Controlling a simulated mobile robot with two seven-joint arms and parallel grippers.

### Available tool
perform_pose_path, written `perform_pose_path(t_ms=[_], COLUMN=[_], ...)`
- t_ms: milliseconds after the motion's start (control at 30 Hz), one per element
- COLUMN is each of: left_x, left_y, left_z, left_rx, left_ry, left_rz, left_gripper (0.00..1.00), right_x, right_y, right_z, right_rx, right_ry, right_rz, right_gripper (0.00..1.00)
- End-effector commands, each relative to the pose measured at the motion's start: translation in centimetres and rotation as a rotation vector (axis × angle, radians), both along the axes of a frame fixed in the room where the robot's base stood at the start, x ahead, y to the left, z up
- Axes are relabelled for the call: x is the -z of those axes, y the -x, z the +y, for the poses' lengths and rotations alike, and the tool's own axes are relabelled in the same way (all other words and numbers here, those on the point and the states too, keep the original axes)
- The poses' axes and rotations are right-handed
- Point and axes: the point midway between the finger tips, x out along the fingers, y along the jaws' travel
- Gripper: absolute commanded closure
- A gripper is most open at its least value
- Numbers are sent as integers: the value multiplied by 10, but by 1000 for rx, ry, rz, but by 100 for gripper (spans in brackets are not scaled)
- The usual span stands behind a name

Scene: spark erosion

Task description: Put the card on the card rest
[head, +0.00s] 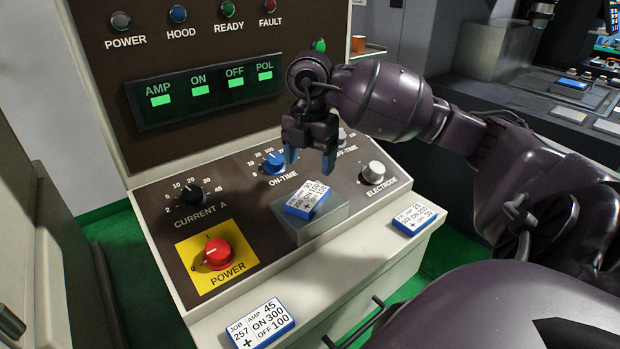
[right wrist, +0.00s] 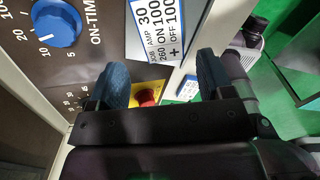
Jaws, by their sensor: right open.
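A white card with blue edges (head: 307,199), printed with job 260, AMP 30, ON 100, OFF 100, lies on the grey block-shaped card rest (head: 322,224) on the sloped control panel. It also shows in the right wrist view (right wrist: 158,30), beyond the fingertips. My right gripper (head: 310,158) is open and empty, its blue fingers pointing down a little above the card and apart from it. The open fingers also show in the right wrist view (right wrist: 163,80) with nothing between them. My left gripper is not in view.
Another card (head: 262,322), job 257, lies on the front ledge, and a third card (head: 413,219) lies on the ledge further right. The on-time knob (head: 274,163), electrode knob (head: 372,173) and red power knob (head: 217,253) surround the rest. A lit display (head: 205,90) stands behind.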

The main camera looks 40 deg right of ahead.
Motion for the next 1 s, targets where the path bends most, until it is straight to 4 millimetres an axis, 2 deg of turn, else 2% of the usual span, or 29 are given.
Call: perform_pose_path(t_ms=[133, 333, 1000], left_x=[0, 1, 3], left_y=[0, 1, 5], left_z=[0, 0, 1], left_rx=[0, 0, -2], left_ry=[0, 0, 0], left_rz=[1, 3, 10], left_gripper=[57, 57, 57], right_x=[-24, -40, -42], right_y=[0, 0, 0], right_z=[0, 0, 0], right_rx=[0, 0, 0], right_ry=[2, 1, 0], right_rz=[-3, -1, 0], right_gripper=[26, 26, 26])
